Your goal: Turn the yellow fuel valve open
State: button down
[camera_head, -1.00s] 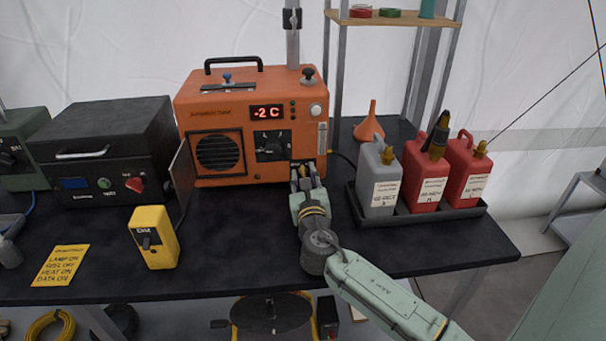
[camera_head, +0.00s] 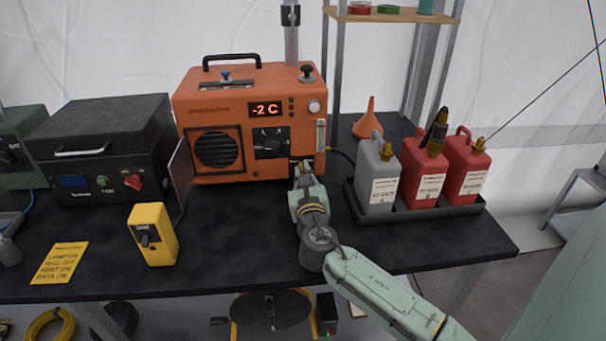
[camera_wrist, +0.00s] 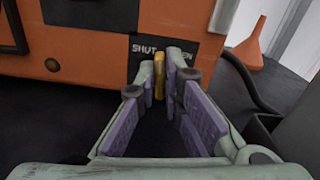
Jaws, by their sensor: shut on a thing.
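The orange heater (camera_head: 250,120) stands on the dark table, its display reading -2 C. The yellow fuel valve (camera_wrist: 159,77) shows in the wrist view as a narrow upright handle in front of a black label with "SHUT" on the left and a partly covered word ending "EN" on the right. My gripper (camera_wrist: 160,85) is at the lower right of the heater front, its fingertips on either side of the yellow handle and shut on it. In the head view my gripper (camera_head: 303,168) hides most of the valve.
A grey can (camera_head: 377,170) and two red cans (camera_head: 423,175) stand in a black tray (camera_head: 440,213) to the right. An orange funnel (camera_head: 368,122) is behind them. A yellow box (camera_head: 152,236) and a black case (camera_head: 105,145) are to the left. The table front between is clear.

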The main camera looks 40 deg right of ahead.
aim_at(303, 131)
jog(key=shift+f+m+b, duration=0.1)
jog(key=shift+m+b, duration=0.2)
jog(key=shift+b, duration=0.05)
jog(key=m+b, duration=0.3)
jog(key=m, duration=0.1)
jog(key=shift+d+f+m+b, duration=0.1)
jog(key=shift+m+b, duration=0.25)
jog(key=shift+m, duration=0.05)
jog(key=m+b, duration=0.3)
jog(key=m, duration=0.2)
jog(key=shift+s+d, duration=0.1)
jog(key=shift+b, duration=0.3)
jog(key=c, duration=1.7)
grip_release()
jog(key=shift+r, duration=0.2)
notch_tip(303, 131, up, 10)
jog(key=shift+f, duration=0.1)
